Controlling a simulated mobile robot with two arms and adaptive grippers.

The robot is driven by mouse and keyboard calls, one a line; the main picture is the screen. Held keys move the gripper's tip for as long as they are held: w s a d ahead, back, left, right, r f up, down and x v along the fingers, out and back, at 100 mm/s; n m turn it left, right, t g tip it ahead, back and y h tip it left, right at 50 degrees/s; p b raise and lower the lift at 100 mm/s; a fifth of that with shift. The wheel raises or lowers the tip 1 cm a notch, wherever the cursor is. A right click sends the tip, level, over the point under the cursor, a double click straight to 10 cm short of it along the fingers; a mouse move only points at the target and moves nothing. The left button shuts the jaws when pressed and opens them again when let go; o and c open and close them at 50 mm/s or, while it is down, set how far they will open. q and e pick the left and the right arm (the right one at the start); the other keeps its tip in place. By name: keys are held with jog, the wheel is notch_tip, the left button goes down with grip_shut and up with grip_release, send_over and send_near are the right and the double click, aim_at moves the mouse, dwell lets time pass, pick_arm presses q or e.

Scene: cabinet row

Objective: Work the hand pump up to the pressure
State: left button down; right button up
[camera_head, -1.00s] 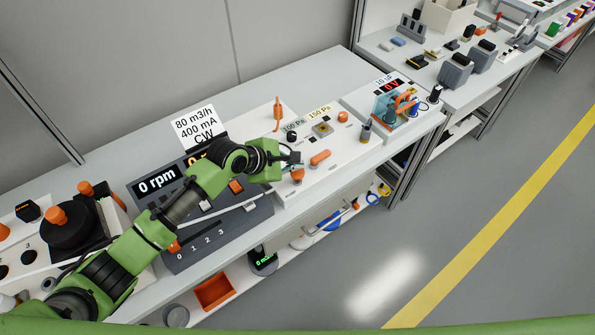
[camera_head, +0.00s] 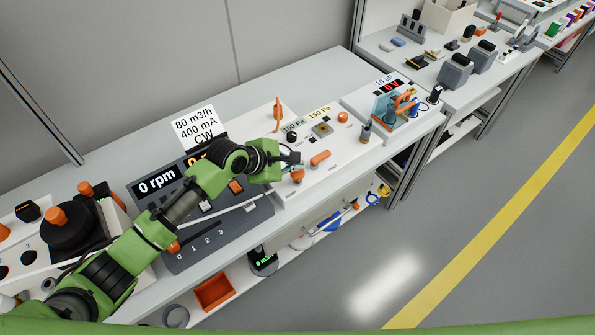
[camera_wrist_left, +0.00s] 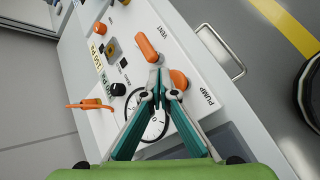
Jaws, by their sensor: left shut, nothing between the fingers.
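The hand pump's orange knob (camera_wrist_left: 179,79) sits beside the PUMP label on a white panel (camera_wrist_left: 190,45); it also shows in the head view (camera_head: 297,176). My left gripper (camera_wrist_left: 161,76) is shut and empty, its tips close to the left of the knob; contact cannot be told. In the head view the same gripper (camera_head: 294,158) is above the panel. A round dial (camera_wrist_left: 155,125) is partly hidden behind the fingers. The orange VENT lever (camera_wrist_left: 146,47) lies just beyond the fingertips. My right gripper is not in view.
A metal handle (camera_wrist_left: 233,58) juts from the front.

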aim_at(298, 172)
pick_arm(q)
jog(key=shift+f, duration=0.2)
jog(key=shift+f, duration=0.15)
jog(key=shift+f, duration=1.2)
dwell(1.1)
jog(key=shift+r, duration=0.1)
jog(key=shift+r+p, duration=1.45)
notch_tip(298, 172, up, 5)
jog(key=p, duration=0.6)
jog(key=shift+r, duration=0.1)
